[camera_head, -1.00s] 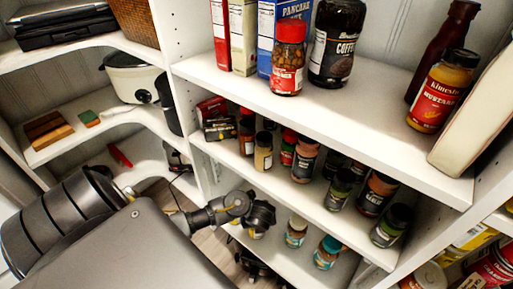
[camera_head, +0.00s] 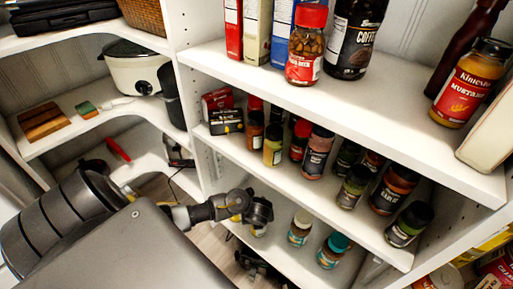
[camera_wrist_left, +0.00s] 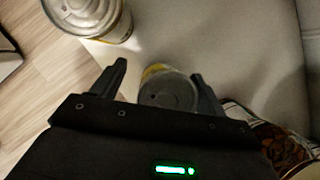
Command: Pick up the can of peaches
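In the wrist view my left gripper (camera_wrist_left: 162,85) has its two fingers apart. A can with a grey top and a yellowish side (camera_wrist_left: 168,90) shows between and below the fingers; whether they touch it I cannot tell. Another can with a ridged pale lid (camera_wrist_left: 90,14) stands at the upper left. No label reads as peaches. In the head view my left gripper (camera_head: 258,212) is at the lower shelf's left end, over a small, partly hidden pale container (camera_head: 258,230). My right gripper is not recognisable.
A jar with a dark, colourful label (camera_wrist_left: 290,150) is close at the right of the wrist view. Wood floor (camera_wrist_left: 35,85) lies left of the shelf.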

